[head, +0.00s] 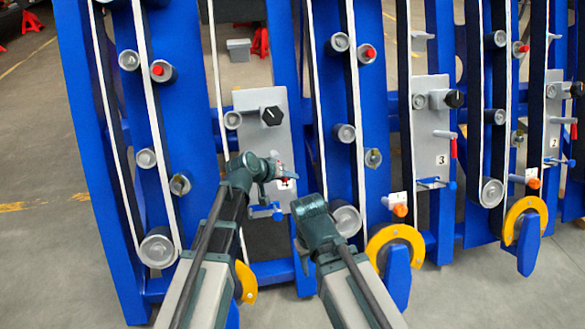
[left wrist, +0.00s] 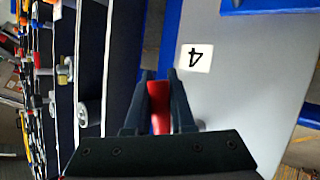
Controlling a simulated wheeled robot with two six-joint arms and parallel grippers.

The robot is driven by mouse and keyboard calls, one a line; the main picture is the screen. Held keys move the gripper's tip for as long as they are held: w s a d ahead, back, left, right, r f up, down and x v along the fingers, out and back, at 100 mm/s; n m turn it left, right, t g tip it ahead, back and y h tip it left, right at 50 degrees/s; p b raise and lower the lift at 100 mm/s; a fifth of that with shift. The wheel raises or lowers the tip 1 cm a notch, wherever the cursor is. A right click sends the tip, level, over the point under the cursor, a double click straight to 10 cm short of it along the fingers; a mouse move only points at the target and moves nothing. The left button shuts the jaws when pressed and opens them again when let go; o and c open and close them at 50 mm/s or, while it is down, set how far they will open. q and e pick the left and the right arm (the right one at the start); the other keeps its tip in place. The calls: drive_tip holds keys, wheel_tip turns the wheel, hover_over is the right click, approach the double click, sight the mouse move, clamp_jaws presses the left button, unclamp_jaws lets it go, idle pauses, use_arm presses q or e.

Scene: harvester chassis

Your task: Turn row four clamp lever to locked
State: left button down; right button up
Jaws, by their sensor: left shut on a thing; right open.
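The row four panel is a grey plate (head: 262,103) on the blue frame, with a black knob on its upper part. Its number label "4" (left wrist: 196,58) is clear in the left wrist view. My left gripper (head: 277,168) is at the plate's lower middle; in the left wrist view (left wrist: 158,76) its dark fingers are shut on the red grip of the clamp lever (left wrist: 158,105). In the head view the gripper mostly hides the lever. My right gripper (head: 312,208) is open, lower and to the right; its fingertips are hard to see.
Row three's grey plate (head: 431,125) has a red-gripped lever pointing down (head: 453,147). Blue uprights, white belts and rollers (head: 344,133) stand close on both sides of row four. Yellow curved guards (head: 395,240) stick out low in front. Grey floor is open at left.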

use_arm(q)
drive_tip(key=shift+s+a+f+m+g+y+p, duration=0.1)
drive_tip(key=shift+s+a+m+g+y+p, duration=0.05)
drive_tip(key=shift+a+m+g+y+p, duration=0.25)
drive_tip(key=shift+s+a+f+m+g+y+p, duration=0.1)
drive_tip(key=shift+a+m+g+y+p, duration=0.1)
drive_tip(key=shift+a+m+g+p, duration=0.25)
drive_tip(key=shift+d, duration=0.1)
drive_tip(key=c, duration=0.8)
unclamp_jaws()
drive_tip(key=shift+o, duration=0.2)
drive_tip(key=p+v, duration=1)
drive_tip(key=v, duration=0.3)
drive_tip(key=shift+s+r+p, duration=0.2)
drive_tip(key=shift+s+p, duration=0.1)
drive_tip(key=shift+s, duration=0.1)
